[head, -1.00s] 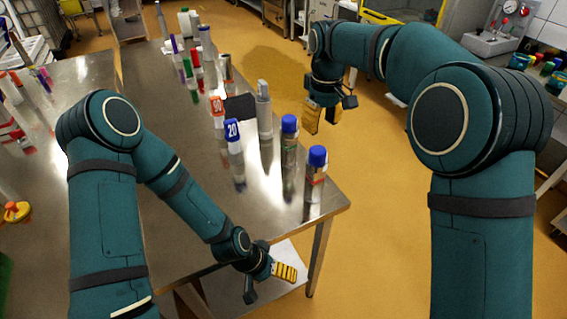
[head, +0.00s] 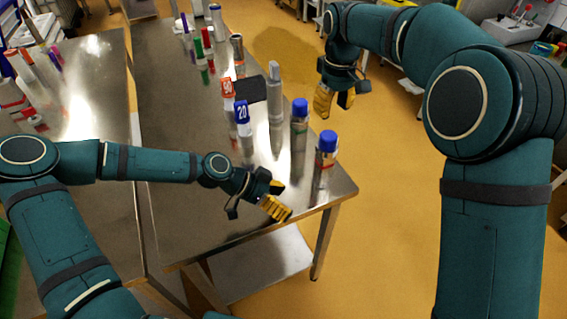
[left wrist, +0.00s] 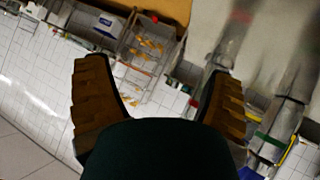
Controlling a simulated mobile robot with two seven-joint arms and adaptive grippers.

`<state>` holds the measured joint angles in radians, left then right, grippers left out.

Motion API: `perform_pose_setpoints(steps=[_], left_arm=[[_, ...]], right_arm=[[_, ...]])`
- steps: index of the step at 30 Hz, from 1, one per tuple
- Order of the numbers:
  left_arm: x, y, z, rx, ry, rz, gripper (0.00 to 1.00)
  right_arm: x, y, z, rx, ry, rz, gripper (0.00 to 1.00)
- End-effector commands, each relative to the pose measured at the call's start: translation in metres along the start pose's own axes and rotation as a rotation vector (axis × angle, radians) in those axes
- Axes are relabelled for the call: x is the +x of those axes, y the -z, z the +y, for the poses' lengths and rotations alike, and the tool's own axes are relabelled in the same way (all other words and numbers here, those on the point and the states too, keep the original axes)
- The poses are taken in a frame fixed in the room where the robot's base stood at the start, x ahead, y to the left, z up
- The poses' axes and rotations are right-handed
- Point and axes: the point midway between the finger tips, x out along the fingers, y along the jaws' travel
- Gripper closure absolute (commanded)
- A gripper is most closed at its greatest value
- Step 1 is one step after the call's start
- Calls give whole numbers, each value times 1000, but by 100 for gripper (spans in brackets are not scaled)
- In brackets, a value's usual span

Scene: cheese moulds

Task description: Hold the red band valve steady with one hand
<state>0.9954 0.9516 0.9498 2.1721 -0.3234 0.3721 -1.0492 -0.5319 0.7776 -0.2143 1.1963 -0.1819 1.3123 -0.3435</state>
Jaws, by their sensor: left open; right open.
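I cannot make out for certain which thing is the red band valve. A white cylinder with red bands (head: 14,97) lies or stands at the far left, on the left table. My left gripper (head: 277,198) is open and empty above the front of the middle table, left of two blue-capped cylinders. Its spread fingers also show in the left wrist view (left wrist: 158,95), with nothing between them. My right gripper (head: 335,98) is open and empty, beyond the table's right edge over the yellow floor.
On the middle steel table (head: 190,205) stand a red-labelled cylinder (head: 228,92), a blue "20" cylinder (head: 242,117), a tall grey cylinder (head: 275,95), a blue-capped cylinder (head: 299,122) and another nearer one (head: 326,158). A dark block (head: 251,89) is among them. The front left is clear.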

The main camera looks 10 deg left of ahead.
Motion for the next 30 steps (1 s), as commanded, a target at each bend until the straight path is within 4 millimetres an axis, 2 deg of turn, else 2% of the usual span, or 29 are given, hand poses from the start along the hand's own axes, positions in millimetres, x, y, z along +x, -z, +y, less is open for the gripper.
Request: perform_pose_setpoints(steps=[9, 16, 20, 30], left_arm=[[-22, 53, -46, 119, 289, 221, 17], [-31, 71, -57, 154, 367, 294, 17], [-22, 75, -61, 154, 369, 297, 17], [29, 93, -79, 154, 367, 296, 17]], right_arm=[[0, 0, 0, 0, 0, 0, 54], [0, 0, 0, 0, 0, 0, 54], [0, 0, 0, 0, 0, 0, 54], [0, 0, 0, 0, 0, 0, 54]])
